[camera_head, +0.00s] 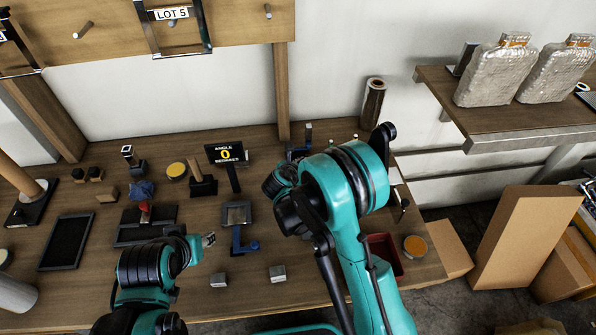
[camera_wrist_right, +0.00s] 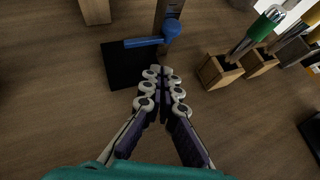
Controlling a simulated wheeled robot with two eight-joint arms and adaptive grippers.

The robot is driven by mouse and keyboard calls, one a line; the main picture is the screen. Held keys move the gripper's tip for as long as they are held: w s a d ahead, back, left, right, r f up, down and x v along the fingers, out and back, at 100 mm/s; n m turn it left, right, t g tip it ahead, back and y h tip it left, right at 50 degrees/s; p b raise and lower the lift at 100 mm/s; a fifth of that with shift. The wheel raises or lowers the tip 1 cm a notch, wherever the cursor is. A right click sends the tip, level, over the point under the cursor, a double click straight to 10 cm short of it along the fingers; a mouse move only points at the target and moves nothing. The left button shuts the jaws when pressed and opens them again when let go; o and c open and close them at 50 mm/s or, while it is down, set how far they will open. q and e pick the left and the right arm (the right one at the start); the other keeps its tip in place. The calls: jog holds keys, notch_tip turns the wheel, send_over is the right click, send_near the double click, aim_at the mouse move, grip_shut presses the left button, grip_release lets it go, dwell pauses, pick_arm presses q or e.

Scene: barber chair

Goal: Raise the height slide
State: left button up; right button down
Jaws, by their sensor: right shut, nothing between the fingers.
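In the right wrist view, a slide stand has a square black base (camera_wrist_right: 118,66), an upright post (camera_wrist_right: 170,12) and a blue handle (camera_wrist_right: 150,42) with a round knob sticking out sideways. I take this to be the height slide. My right gripper (camera_wrist_right: 160,74) is shut and empty, its fingertips by the base's right edge and just short of the handle in the picture; I cannot tell whether they touch. In the head view my right arm hides this gripper and most of the stand. My left gripper (camera_head: 208,240) is over the table's middle; its finger gap is too small to judge.
Wooden holders (camera_wrist_right: 220,72) with a green-handled tool stand right of my right gripper. In the head view, an angle display (camera_head: 226,153), a blue-handled fixture (camera_head: 238,214), metal blocks (camera_head: 278,273) and a red tray (camera_head: 386,250) share the wooden table (camera_head: 70,300).

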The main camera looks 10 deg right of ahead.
jog(key=shift+w+d+r, duration=0.25)
jog(key=shift+w+r, duration=0.2)
jog(key=shift+r, duration=0.15)
jog(key=shift+w+d+r, duration=0.25)
jog(key=shift+w+r, duration=0.2)
jog(key=shift+r, duration=0.1)
notch_tip(320, 180, up, 5)
jog(key=shift+r+p, duration=0.2)
jog(key=shift+p, duration=1.05)
jog(key=shift+f, duration=0.15)
